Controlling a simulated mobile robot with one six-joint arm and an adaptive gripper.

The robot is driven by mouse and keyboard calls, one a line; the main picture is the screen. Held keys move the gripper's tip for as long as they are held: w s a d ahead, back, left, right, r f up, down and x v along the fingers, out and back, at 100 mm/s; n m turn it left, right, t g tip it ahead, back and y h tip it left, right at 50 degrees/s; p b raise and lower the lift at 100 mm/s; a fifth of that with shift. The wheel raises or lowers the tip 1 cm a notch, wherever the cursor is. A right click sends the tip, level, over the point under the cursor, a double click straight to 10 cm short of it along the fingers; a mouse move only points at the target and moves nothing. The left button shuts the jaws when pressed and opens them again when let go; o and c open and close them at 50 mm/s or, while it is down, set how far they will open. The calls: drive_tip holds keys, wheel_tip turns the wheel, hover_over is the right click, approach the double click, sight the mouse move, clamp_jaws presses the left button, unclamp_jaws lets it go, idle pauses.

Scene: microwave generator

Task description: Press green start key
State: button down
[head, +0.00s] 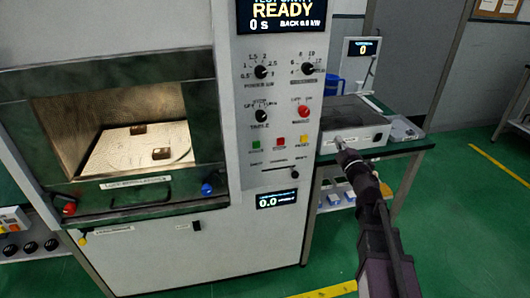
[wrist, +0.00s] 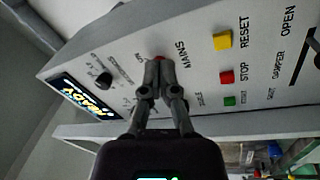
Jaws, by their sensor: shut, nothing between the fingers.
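The green start key (head: 256,144) is at the left end of a row of three keys on the white control panel (head: 225,120). It also shows in the wrist view (wrist: 229,100), right of my fingers and uncovered. My gripper (head: 340,143) is right of the panel in the head view, with its tips apart from the green key. In the wrist view my gripper (wrist: 160,62) is shut and empty, its tips overlapping the red mains control (wrist: 160,57). I cannot tell whether they touch it.
A red stop key (head: 279,142) and yellow reset key (head: 304,140) sit beside the green one. The red mains control (head: 303,112) and several black knobs are above. The display (head: 284,14) reads READY.

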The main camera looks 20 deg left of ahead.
drive_tip(key=s+a+f+n+g+y+b, duration=0.1)
drive_tip(key=s+a+f+n+g+y, duration=0.2)
drive_tip(key=a+n+g, duration=0.3)
drive_tip(key=s+a+f+n+g+y+b, duration=0.1)
drive_tip(key=s+a+f+n+g+y, duration=0.2)
drive_tip(key=s+a+n+g+y, duration=0.1)
drive_tip(key=shift+s+a+n+g+b, duration=0.4)
drive_tip(key=shift+s+a+n+g, duration=0.45)
drive_tip(key=shift+a+n+g, duration=0.7)
drive_tip(key=shift+d, duration=0.25)
approach(257, 146)
drive_tip(key=s+a, duration=0.2)
drive_tip(key=a, duration=0.3)
drive_tip(key=w, duration=0.1)
drive_tip(key=w+a, duration=0.1)
drive_tip(key=shift+w, duration=0.3)
drive_tip(key=shift+w+a, duration=0.3)
drive_tip(key=shift+w, duration=0.05)
